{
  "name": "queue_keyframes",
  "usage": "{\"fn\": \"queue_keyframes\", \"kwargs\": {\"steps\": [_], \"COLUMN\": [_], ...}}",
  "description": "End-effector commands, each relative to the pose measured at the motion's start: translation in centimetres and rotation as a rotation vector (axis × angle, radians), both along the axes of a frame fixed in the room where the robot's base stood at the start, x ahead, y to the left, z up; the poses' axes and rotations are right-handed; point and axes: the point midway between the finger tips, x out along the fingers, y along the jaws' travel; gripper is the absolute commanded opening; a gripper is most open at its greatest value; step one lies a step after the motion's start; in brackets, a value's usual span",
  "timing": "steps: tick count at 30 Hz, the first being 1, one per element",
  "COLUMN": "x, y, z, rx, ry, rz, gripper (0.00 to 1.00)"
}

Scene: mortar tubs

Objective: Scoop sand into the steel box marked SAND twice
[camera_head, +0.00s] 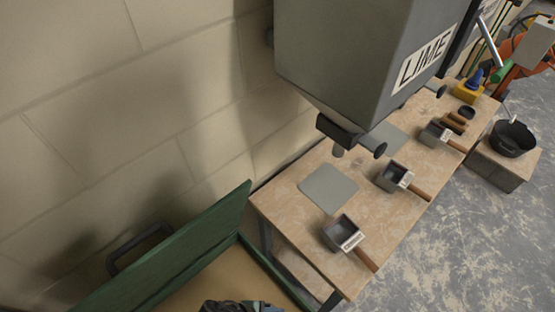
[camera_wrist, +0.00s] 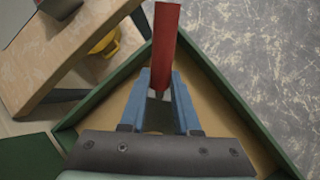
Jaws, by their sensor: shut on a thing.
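My gripper (camera_wrist: 160,100) is shut on a red bar-like handle (camera_wrist: 165,45) in the wrist view; what the handle belongs to is mostly hidden. It is above a green bin (camera_wrist: 225,95) with a sand-coloured inside (camera_wrist: 225,125). The bin also shows at the bottom of the head view (camera_head: 270,270), where only a dark bit of my gripper (camera_head: 240,307) shows. Steel boxes with wooden handles stand on the workbench: a near one (camera_head: 343,235), a middle one (camera_head: 394,176) and a far one (camera_head: 437,134). Their small labels are too small to read, so I cannot tell which is SAND.
The workbench (camera_head: 285,205) stands right of the bin. A grey hopper marked LIME (camera_head: 370,55) hangs over it. The bin's raised green lid (camera_head: 180,260) leans near the block wall. A black bucket (camera_head: 513,139) stands on a block at far right. A yellow object (camera_wrist: 104,43) is under the bench.

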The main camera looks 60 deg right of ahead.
Motion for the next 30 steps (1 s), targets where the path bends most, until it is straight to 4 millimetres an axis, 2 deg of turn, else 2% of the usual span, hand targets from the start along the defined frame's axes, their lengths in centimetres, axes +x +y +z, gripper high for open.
{"fn": "queue_keyframes", "kwargs": {"steps": [1,30], "x": [0.2,1.9], "y": [0.0,0.7], "z": [-0.9,-8.3], "rx": [0.000,-0.001], "ry": [-0.001,-0.003], "rz": [0.001,0.001], "gripper": [0.00,0.00]}}
